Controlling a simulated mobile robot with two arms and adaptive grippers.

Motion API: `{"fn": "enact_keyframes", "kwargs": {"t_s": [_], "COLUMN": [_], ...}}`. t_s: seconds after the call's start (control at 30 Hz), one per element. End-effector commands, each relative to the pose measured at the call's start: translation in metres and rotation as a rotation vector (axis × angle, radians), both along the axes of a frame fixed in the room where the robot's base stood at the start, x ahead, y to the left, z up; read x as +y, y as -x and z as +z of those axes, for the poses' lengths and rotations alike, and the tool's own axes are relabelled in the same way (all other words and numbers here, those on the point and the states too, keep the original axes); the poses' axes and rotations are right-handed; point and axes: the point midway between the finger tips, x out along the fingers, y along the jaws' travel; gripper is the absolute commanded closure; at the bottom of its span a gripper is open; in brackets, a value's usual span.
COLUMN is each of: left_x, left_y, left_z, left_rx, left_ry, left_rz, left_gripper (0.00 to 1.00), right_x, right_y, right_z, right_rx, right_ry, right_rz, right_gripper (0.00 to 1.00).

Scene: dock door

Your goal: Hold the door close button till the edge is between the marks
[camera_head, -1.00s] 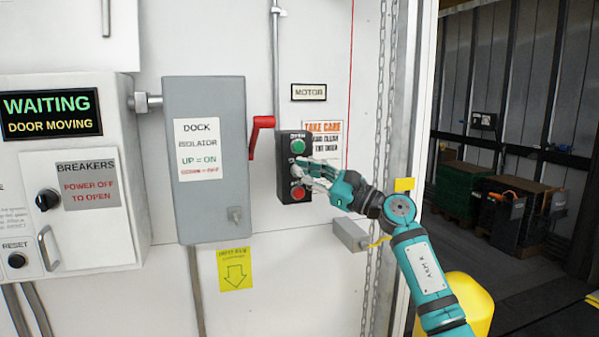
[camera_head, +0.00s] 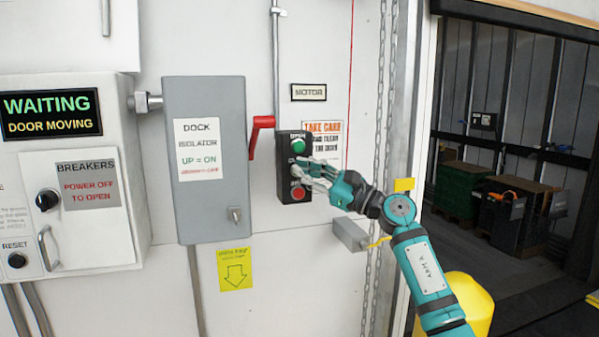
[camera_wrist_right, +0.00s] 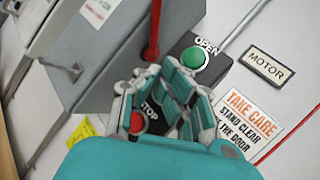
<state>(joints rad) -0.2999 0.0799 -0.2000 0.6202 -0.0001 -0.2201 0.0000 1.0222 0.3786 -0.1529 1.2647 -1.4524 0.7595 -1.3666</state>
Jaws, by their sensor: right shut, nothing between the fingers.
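The black button box (camera_head: 283,185) is on the white wall, with a green OPEN button (camera_head: 299,145) on top and a red STOP button (camera_head: 299,193) at the bottom. My right gripper (camera_head: 301,169) is shut and empty, its fingertips at the middle button, which they hide. Contact cannot be told for sure. In the right wrist view the gripper (camera_wrist_right: 163,72) lies between the green button (camera_wrist_right: 195,58) and the red one. The door's lower edge (camera_head: 520,14) shows at the top of the opening. No clear pair of marks shows. My left gripper is out of view.
The display (camera_head: 50,115) reads WAITING, DOOR MOVING. A grey isolator box (camera_head: 205,215) with a red lever (camera_head: 258,130) stands left of the buttons. A chain, a yellow block (camera_head: 404,184) and a yellow post (camera_head: 470,300) are near the door frame.

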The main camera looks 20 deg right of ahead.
Motion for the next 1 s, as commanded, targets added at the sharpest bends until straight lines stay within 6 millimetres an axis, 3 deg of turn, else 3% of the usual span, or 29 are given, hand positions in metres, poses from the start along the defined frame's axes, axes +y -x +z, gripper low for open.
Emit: {"fn": "enact_keyframes", "kwargs": {"t_s": [0.43,1.0], "left_x": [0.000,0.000], "left_y": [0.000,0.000], "left_z": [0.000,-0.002], "left_rx": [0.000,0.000], "left_ry": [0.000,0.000], "left_rz": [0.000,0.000], "left_gripper": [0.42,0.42], "right_x": [0.000,0.000], "right_y": [0.001,0.017], "right_z": [0.000,-0.001], "right_rx": [0.000,0.000], "right_ry": [0.001,0.000], "right_rz": [-0.002,0.000], "right_gripper": [1.00,1.00]}}
